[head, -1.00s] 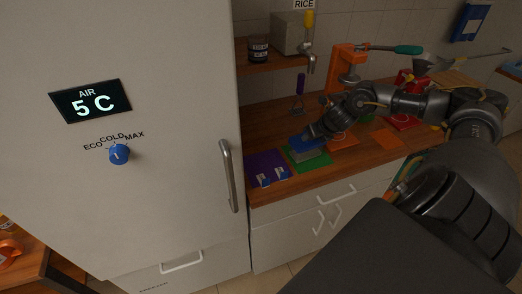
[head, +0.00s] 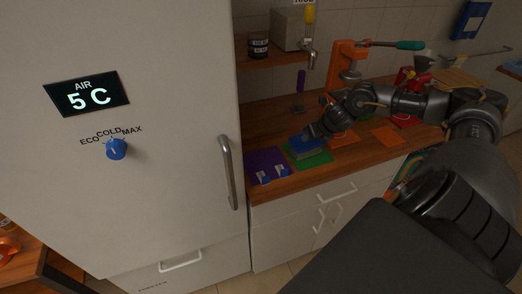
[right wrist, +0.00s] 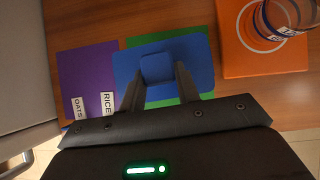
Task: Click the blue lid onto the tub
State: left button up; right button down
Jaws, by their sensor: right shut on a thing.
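The blue lid (head: 301,142) lies over the tub (head: 305,154) on the green mat (head: 322,158). Only a little of the tub's side shows under the lid. In the right wrist view the lid (right wrist: 199,72) is a flat blue plate with a raised square grip (right wrist: 156,68) in its middle. My right gripper (right wrist: 157,74) is shut on this grip, one finger at each side. In the head view the right gripper (head: 307,132) comes down onto the lid from behind. I cannot tell whether the lid is clicked in. The tub is hidden below the lid in the right wrist view.
An orange mat (right wrist: 262,58) with a clear round container (right wrist: 283,18) is to the right. The fridge (head: 150,200) stands close on the left.

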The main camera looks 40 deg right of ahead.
jog(key=shift+f, duration=0.3)
jog(key=c, duration=0.9)
grip_release()
jog(key=shift+c, duration=1.5)
jog(key=shift+r, duration=0.15)
jog(key=shift+r+p, duration=2.5)
jog(key=shift+r, duration=0.95)
